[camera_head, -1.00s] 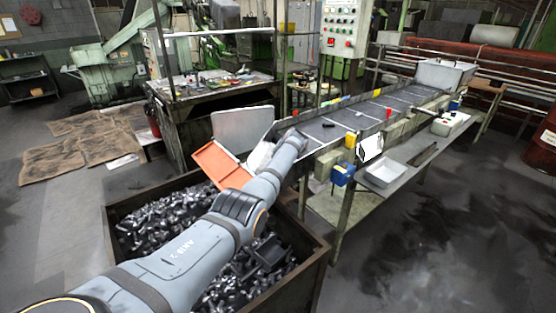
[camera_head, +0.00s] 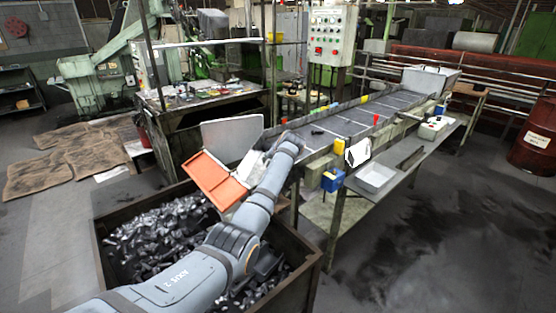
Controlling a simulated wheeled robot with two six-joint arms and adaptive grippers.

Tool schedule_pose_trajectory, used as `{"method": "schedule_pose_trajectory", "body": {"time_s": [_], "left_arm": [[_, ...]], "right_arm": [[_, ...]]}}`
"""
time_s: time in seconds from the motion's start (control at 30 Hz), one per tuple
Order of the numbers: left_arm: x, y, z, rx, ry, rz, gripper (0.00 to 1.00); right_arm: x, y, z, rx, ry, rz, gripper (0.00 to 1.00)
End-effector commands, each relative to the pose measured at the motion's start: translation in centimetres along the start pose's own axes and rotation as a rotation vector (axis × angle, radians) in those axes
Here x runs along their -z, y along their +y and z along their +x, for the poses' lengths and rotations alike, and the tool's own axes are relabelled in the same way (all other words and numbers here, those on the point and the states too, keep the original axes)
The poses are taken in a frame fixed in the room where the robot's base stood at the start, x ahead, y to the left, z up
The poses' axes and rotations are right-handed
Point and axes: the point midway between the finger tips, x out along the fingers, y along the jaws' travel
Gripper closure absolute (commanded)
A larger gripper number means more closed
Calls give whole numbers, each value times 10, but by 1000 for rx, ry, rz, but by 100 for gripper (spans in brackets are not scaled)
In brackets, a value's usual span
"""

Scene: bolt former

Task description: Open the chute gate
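An orange panel (camera_head: 215,182) with a pale rim sits at the near end of the long chute (camera_head: 328,130), above the crate of bolts. It looks like the chute gate, though I cannot be sure. It is tilted. A grey plate (camera_head: 231,138) stands upright just behind it. My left arm reaches from the bottom left to the right side of the orange panel. My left gripper is mostly hidden by its wrist; a whitish part (camera_head: 250,164) shows next to the panel. I cannot tell whether it touches the panel or how its fingers stand. My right gripper is out of view.
A rusty crate (camera_head: 312,268) full of dark bolts stands below the arm. A workbench (camera_head: 205,92) stands behind. The floor at the right is open.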

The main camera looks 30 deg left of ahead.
Motion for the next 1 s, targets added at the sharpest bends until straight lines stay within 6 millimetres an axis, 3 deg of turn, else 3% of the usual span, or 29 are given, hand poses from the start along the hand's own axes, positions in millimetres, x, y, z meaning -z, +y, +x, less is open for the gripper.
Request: {"method": "schedule_pose_trajectory", "body": {"time_s": [0.2,0.33,1.0], "left_arm": [[0,2,-48,-2,2,1,52],[1,2,-64,-2,2,2,52],[1,2,-70,-1,1,2,52]], "right_arm": [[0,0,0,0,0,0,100],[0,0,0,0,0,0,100],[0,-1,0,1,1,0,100]]}}
